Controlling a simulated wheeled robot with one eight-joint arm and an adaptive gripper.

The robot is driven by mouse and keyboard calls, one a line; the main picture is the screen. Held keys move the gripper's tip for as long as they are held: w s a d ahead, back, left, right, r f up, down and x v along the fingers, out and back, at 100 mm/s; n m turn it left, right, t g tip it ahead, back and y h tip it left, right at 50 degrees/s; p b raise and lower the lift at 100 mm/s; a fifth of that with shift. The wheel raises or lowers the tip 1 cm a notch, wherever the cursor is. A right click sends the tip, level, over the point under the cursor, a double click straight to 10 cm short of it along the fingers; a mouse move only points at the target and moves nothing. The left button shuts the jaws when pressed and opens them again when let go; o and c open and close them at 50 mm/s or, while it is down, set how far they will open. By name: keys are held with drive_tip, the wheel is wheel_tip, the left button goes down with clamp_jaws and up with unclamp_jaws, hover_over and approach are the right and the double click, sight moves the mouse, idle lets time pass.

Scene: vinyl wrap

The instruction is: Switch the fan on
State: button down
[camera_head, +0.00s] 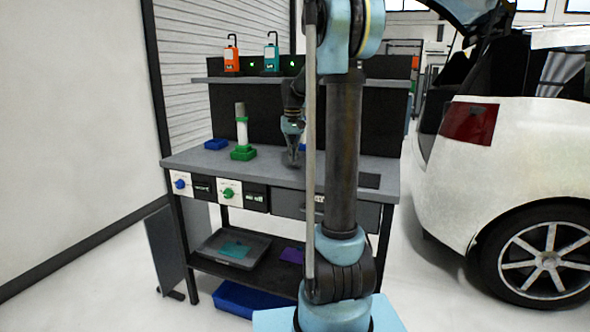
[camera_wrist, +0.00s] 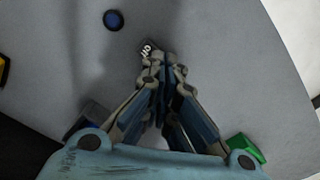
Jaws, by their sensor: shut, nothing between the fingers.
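I cannot pick out a fan for certain in either view. My gripper (camera_head: 292,160) is low over the workbench top, right of the green stand, with its fingers closed and empty. A round blue button or disc (camera_wrist: 113,20) lies beyond the tips on the grey surface. Whether the tips touch the label or surface is unclear.
The workbench (camera_head: 190,160) carries a green stand (camera_head: 243,154) with a white tube and a blue block (camera_head: 215,144). Its front has a blue knob (camera_head: 180,183) and a green knob (camera_head: 228,193). Orange (camera_head: 231,60) and teal (camera_head: 271,58) devices stand on the shelf. A white car (camera_head: 530,130) is right.

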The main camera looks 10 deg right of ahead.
drive_tip(key=shift+f, duration=0.95)
idle(0.7)
drive_tip(key=shift+r, duration=3.5)
drive_tip(key=s, duration=0.6)
drive_tip(key=s+f, duration=0.1)
drive_tip(key=s, duration=0.3)
drive_tip(key=shift+d+f, duration=0.1)
drive_tip(key=shift+d, duration=0.1)
drive_tip(key=s+f+t, duration=0.1)
drive_tip(key=s+f, duration=0.8)
drive_tip(key=s, duration=0.4)
drive_tip(key=s+f+t, duration=0.1)
drive_tip(key=s+f, duration=0.9)
drive_tip(key=s, duration=0.4)
drive_tip(key=shift+s+d, duration=0.2)
drive_tip(key=shift+d, duration=0.2)
drive_tip(key=shift+f, duration=0.1)
